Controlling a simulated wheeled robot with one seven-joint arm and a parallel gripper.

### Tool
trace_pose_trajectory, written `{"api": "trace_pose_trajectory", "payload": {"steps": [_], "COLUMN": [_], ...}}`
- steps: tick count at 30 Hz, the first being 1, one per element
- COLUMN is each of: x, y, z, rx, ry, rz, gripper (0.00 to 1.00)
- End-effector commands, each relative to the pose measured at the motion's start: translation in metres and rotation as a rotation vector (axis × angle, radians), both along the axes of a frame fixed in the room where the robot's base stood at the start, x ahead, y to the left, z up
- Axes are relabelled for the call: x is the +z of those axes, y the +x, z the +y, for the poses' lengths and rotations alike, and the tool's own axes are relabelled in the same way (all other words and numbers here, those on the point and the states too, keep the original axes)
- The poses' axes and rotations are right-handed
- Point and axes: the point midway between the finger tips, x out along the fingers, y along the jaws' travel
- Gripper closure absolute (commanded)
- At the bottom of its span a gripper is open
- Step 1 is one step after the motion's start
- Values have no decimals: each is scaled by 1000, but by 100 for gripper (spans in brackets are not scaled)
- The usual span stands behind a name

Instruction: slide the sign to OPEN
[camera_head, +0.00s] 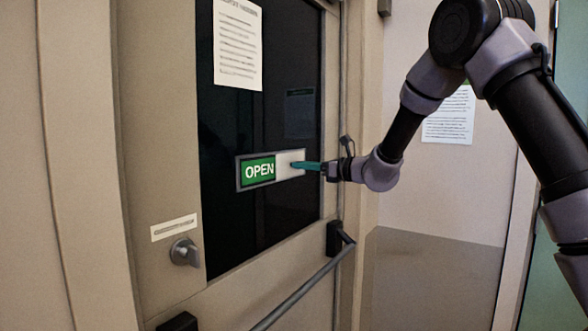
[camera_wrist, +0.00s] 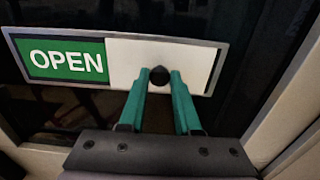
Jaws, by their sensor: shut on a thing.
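The sign (camera_head: 258,170) is mounted on the dark glass of the door. Its left part is green and reads OPEN; a white slider panel (camera_head: 285,170) covers its right part. In the wrist view the green OPEN field (camera_wrist: 66,60) shows at left and the white panel (camera_wrist: 125,62) at right. A small dark knob (camera_wrist: 160,76) sits on the white panel. My gripper (camera_head: 301,165) reaches the panel from the right. In the wrist view its teal fingers (camera_wrist: 160,84) are shut on the knob, one on each side.
A door knob (camera_head: 184,252) and a push bar (camera_head: 300,291) are below the sign. A paper notice (camera_head: 238,44) hangs on the glass above it. The door frame (camera_head: 355,120) stands close to the right of the glass. Another notice (camera_head: 449,117) is on the wall behind my arm.

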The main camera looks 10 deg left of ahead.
Motion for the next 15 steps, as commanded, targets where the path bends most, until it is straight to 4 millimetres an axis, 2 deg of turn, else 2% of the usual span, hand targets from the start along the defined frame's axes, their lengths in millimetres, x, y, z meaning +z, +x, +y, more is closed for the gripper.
{"api": "trace_pose_trajectory", "payload": {"steps": [4,15], "x": [0,1], "y": [12,16], "z": [-5,-7], "rx": [-1,-5], "ry": [1,1], "rz": [0,-2], "gripper": [100,100]}}
